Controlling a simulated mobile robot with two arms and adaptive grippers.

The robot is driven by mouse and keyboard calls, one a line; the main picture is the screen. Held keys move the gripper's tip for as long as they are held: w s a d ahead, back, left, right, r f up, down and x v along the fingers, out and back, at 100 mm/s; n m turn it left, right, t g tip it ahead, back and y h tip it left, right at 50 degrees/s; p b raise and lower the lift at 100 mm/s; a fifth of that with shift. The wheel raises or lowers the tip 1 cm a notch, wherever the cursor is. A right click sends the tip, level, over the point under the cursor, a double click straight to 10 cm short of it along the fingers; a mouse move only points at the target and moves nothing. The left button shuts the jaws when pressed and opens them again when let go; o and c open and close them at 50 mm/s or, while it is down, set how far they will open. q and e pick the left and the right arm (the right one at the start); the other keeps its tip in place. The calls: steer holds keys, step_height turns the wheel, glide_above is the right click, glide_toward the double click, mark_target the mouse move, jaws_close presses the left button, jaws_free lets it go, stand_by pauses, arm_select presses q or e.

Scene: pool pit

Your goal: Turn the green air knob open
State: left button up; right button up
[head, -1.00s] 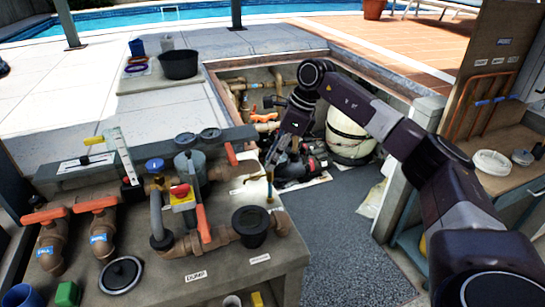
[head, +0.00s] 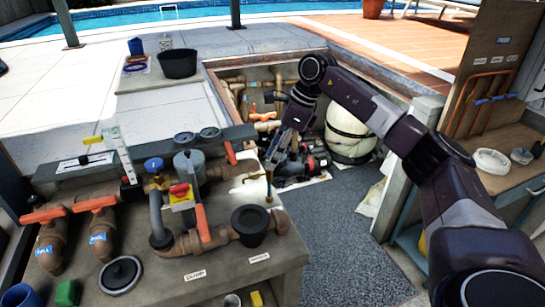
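A small green block-like thing (head: 67,293) is at the lower left on the near edge of the bench (head: 225,285), partly cut off by the frame. It is the only clearly green thing I make out, and I cannot tell if it is the air knob. My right gripper (head: 274,164) points down near the bench's right edge, by a thin brass fitting (head: 268,188). It is far to the right of the green thing. Its fingers are small and dark against the pit, so I cannot tell whether they are open or whether they touch the fitting. My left gripper is not in view.
The bench carries pipes, orange-handled valves (head: 97,205), a blue knob (head: 153,164), a red-and-yellow switch (head: 180,192) and a black cap (head: 250,222). Behind it is the pit with a pale tank (head: 347,133). A side counter (head: 500,190) stands at right. The grey floor (head: 350,240) is clear.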

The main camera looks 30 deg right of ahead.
steer(key=v, duration=1.1)
steer(key=shift+f, duration=0.1)
